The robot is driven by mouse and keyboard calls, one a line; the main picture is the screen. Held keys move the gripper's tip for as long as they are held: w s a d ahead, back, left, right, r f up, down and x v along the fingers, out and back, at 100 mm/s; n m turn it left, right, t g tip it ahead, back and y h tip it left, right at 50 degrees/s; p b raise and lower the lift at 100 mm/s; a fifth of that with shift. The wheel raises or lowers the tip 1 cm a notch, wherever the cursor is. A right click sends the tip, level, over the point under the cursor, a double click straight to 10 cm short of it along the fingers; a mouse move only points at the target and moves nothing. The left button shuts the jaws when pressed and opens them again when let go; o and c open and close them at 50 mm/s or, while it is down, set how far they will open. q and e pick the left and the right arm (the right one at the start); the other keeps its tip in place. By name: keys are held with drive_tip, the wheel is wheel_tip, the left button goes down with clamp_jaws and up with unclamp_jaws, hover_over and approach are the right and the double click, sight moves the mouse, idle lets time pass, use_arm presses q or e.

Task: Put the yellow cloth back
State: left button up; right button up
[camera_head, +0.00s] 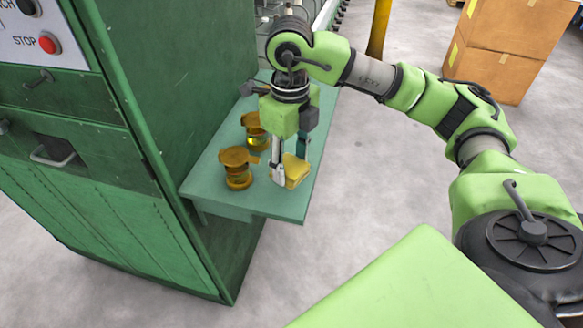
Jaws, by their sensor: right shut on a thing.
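The yellow cloth (294,171) is a small folded piece near the right edge of the green side shelf (222,187). My right gripper (287,172) points down over the shelf and is shut on the cloth, with a finger on either side of it. The cloth is at or just above the shelf top; I cannot tell whether it touches. The gripper hides part of it. My left gripper is not in view.
A green machine cabinet (190,80) rises at the left. Cardboard boxes (508,50) stand far right. The grey floor (370,150) beside the shelf is clear.

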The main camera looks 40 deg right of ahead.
sight(291, 173)
drive_tip(key=shift+w+d+f, duration=0.35)
drive_tip(key=shift+f, duration=0.2)
wheel_tip(291, 173, down, 3)
drive_tip(key=shift+w+d+f+p, duration=0.15)
drive_tip(key=shift+p, duration=0.4)
drive_tip(key=shift+f, duration=0.15)
drive_tip(key=shift+f+b, duration=0.2)
drive_tip(key=shift+b, duration=0.1)
drive_tip(key=o, duration=1.1)
drive_tip(key=shift+c, duration=0.2)
drive_tip(key=shift+r, duration=0.1)
